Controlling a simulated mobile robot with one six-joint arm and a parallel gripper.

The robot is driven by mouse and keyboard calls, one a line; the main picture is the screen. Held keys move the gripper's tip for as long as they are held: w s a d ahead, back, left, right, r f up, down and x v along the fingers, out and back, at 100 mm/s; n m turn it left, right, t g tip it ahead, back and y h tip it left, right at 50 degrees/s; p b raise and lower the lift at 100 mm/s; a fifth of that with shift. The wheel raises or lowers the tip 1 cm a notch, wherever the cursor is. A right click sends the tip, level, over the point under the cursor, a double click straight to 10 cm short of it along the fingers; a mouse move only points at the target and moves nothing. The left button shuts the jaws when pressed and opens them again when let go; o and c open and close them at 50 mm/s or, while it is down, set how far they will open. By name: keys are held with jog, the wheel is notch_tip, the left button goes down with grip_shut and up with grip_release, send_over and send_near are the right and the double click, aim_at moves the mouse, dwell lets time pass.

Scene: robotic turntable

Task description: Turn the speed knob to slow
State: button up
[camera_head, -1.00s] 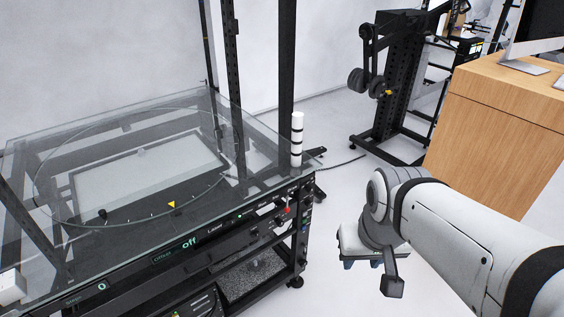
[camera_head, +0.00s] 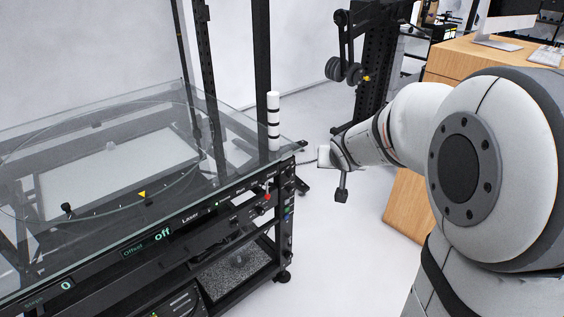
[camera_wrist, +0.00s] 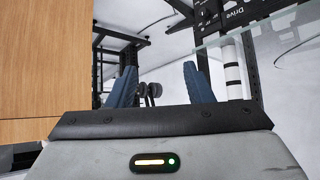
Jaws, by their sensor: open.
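The glass-topped turntable (camera_head: 60,248) fills the left of the head view. Its black front panel (camera_head: 205,222) carries green readouts, one reading "off", and small controls near a red button (camera_head: 267,197). I cannot tell which control is the speed knob. In the wrist view, part of a black panel (camera_wrist: 222,22) marked "Drive" shows at the top right, with small controls on it. My gripper (camera_wrist: 160,78) is open and empty, its two blue fingers apart and clear of the panel. In the head view my wrist mostly hides it, right of the turntable's corner.
A black rack (camera_head: 372,80) stands behind. Open floor lies right of the turntable.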

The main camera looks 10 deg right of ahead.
aim_at(292, 191)
jog(key=w+d+f+t+y+b, duration=0.1)
jog(key=w+f+t+y+b, duration=0.5)
jog(key=w+f, duration=0.9)
jog(key=w+a+f+n+g+y+b, duration=0.1)
jog(key=w+a+f+y+b, duration=0.15)
jog(key=f+y+b, duration=0.95)
jog(key=w+a+f+h, duration=0.1)
jog(key=w, duration=0.1)
jog(key=w+a+f+h+p, duration=0.1)
jog(key=w+a+h, duration=0.1)
jog(key=w+a+f+h+p, duration=0.1)
jog(key=w+a+f, duration=0.1)
jog(key=shift+w+h, duration=0.25)
jog(key=shift+h, duration=0.05)
